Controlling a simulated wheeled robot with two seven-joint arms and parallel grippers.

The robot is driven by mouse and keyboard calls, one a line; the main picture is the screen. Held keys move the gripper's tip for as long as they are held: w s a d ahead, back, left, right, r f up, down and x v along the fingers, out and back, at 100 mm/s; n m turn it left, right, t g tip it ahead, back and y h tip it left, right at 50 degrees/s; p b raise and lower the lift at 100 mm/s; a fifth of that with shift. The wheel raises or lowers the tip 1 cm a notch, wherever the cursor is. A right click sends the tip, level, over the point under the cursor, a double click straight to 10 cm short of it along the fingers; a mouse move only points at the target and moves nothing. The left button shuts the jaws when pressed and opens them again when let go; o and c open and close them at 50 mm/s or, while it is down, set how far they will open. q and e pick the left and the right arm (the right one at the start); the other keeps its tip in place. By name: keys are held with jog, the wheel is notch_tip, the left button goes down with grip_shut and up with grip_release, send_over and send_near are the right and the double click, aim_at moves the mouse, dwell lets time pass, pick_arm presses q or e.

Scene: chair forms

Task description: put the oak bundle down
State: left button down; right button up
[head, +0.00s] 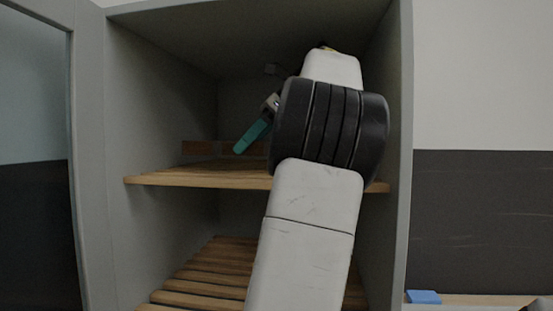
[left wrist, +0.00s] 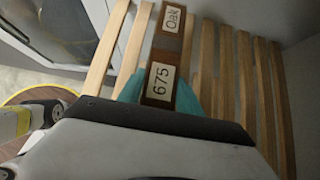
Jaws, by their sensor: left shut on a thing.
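The oak bundle (left wrist: 165,52) is a brown block with white labels reading "Oak" and "675" in the left wrist view. My left gripper (left wrist: 160,92) is shut on its near end, with a teal finger on each side. Wooden slats lie beneath the bundle; I cannot tell whether it touches them. In the head view my left gripper (head: 252,136) reaches into the cabinet above the upper shelf (head: 200,178), partly hidden by my arm. Brown wood shows behind the teal finger there; I cannot tell whether it is the held bundle. My right gripper is not in view.
The grey cabinet (head: 404,100) has side walls close around my arm. Its glazed door (head: 85,150) stands open at left. A lower slatted shelf (head: 205,275) looks empty where visible. A blue object (head: 423,297) lies outside at lower right.

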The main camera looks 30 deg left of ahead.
pick_arm(q)
jog(key=shift+f, duration=1.75)
jog(key=c, duration=0.8)
grip_release()
jog(key=shift+f, duration=0.15)
jog(key=shift+r, duration=0.3)
jog(key=v, duration=0.7)
jog(key=shift+w+d, duration=0.1)
jog(key=shift+d, duration=0.1)
